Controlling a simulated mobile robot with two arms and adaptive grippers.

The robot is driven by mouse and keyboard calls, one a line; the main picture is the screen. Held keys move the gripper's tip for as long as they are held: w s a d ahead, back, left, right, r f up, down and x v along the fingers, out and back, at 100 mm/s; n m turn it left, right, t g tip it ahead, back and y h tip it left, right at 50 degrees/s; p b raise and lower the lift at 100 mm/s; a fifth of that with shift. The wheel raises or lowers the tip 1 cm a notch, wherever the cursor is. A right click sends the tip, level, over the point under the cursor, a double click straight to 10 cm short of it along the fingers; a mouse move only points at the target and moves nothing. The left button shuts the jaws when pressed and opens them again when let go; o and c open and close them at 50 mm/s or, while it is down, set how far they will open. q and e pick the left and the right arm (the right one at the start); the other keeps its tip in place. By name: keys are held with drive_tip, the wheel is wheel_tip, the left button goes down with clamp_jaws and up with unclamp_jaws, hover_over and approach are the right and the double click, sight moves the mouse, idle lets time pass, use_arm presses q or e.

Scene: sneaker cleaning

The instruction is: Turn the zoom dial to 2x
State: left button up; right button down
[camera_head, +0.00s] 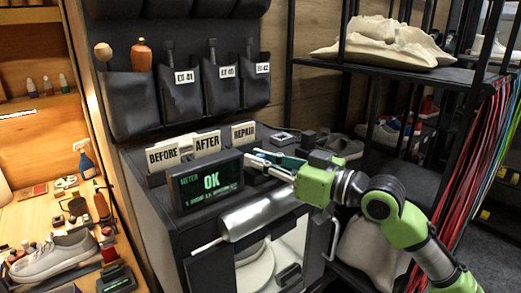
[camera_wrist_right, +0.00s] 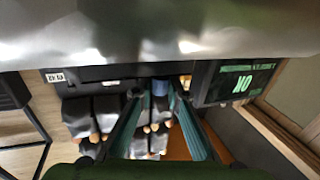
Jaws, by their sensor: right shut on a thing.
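My right gripper (camera_head: 262,160) reaches in from the right over the black cabinet (camera_head: 172,228), just right of the METER screen (camera_head: 205,181) that reads OK. In the right wrist view its two teal fingers (camera_wrist_right: 152,98) close around a small blue-grey part (camera_wrist_right: 160,87). I cannot tell whether this part is the zoom dial. No dial marking or 2x label is readable in either view. In the head view the fingers hide what they hold. My left gripper is not in view.
Cards marked BEFORE (camera_head: 162,155), AFTER (camera_head: 208,142) and REPAIR (camera_head: 244,132) stand behind the screen. A black shelf rack (camera_head: 425,77) stands at right. A grey sneaker (camera_head: 52,258) lies at left.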

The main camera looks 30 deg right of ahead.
drive_tip(key=m+h+p, duration=0.1)
drive_tip(key=p, duration=0.1)
drive_tip(key=m+t+h+p, duration=0.1)
drive_tip(key=h+p, duration=0.1)
drive_tip(key=shift+a+r+h, duration=0.1)
drive_tip(key=shift+r+h, duration=0.2)
drive_tip(key=m+h+p, duration=0.2)
drive_tip(key=shift+f+h, duration=0.1)
drive_tip(key=shift+h, duration=0.2)
drive_tip(key=shift+f+m+h+p, duration=0.2)
drive_tip(key=shift+m+h+p, duration=0.75)
drive_tip(key=shift+h, duration=0.65)
drive_tip(key=shift+m+h, duration=0.35)
drive_tip(key=shift+h, duration=0.05)
drive_tip(key=shift+f, duration=0.1)
drive_tip(key=c, duration=2.3)
unclamp_jaws()
drive_tip(key=shift+y, duration=0.3)
